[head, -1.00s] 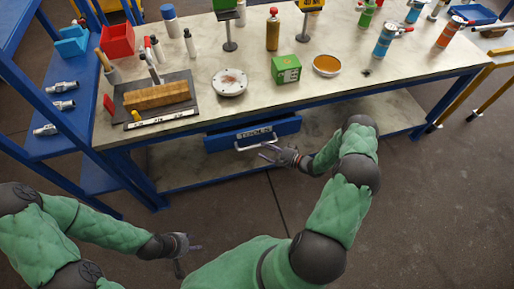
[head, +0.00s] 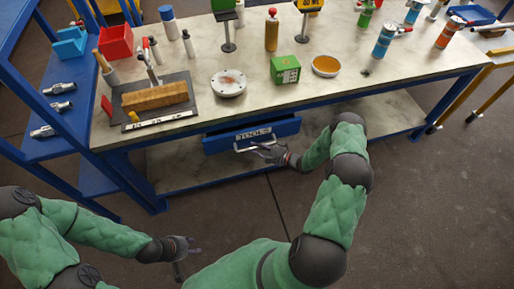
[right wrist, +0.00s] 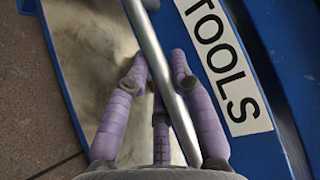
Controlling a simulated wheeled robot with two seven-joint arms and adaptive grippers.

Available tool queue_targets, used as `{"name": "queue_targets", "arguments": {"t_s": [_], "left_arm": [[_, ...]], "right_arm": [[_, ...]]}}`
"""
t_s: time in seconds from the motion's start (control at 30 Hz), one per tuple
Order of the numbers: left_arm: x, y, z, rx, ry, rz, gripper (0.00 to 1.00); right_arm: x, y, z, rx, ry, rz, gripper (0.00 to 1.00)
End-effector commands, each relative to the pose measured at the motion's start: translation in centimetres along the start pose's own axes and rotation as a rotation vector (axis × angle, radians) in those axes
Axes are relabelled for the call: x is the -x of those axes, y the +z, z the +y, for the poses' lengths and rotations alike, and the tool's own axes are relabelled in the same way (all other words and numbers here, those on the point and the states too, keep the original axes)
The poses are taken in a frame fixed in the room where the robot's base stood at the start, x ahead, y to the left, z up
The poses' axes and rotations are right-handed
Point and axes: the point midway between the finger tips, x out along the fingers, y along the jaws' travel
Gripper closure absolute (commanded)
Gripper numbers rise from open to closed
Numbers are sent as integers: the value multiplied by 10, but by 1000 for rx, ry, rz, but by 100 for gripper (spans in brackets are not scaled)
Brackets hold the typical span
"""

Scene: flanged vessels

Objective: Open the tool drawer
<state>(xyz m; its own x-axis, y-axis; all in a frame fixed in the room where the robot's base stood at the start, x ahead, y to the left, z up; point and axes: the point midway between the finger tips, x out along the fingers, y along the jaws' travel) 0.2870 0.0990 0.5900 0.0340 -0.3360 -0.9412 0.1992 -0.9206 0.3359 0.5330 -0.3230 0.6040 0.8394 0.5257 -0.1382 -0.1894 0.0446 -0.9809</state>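The blue tool drawer (head: 222,141) hangs under the front of the workbench, with a white TOOLS label, also in the right wrist view (right wrist: 222,62), and a metal bar handle (head: 243,149). Its front looks close under the bench top. My right gripper (head: 262,151) is at the handle. In the right wrist view the handle bar (right wrist: 160,62) runs between the purple fingers (right wrist: 160,68), which stand on both sides of it with a gap and look open. My left gripper (head: 186,252) is empty with fingers apart, low at the left, away from the bench.
The workbench top (head: 200,85) carries a green box (head: 285,70), bottles and a wooden block (head: 155,95). A lower shelf (head: 190,165) lies under the drawer. A blue rack (head: 60,140) stands at the left. The floor in front is clear.

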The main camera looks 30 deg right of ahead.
Motion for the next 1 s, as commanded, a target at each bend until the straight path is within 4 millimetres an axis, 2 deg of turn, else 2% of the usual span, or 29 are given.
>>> {"name": "queue_targets", "arguments": {"t_s": [0.17, 0.37, 1.0], "left_arm": [[1, 0, 0, 0, 0, 0, 60], [5, 0, 2, 0, 0, 0, 60], [22, 1, 8, 0, 0, 0, 60]], "right_arm": [[2, 2, 0, -3, 0, 0, 100], [16, 16, 5, -8, 1, 2, 100], [123, 123, 34, -9, -1, 4, 100]]}}
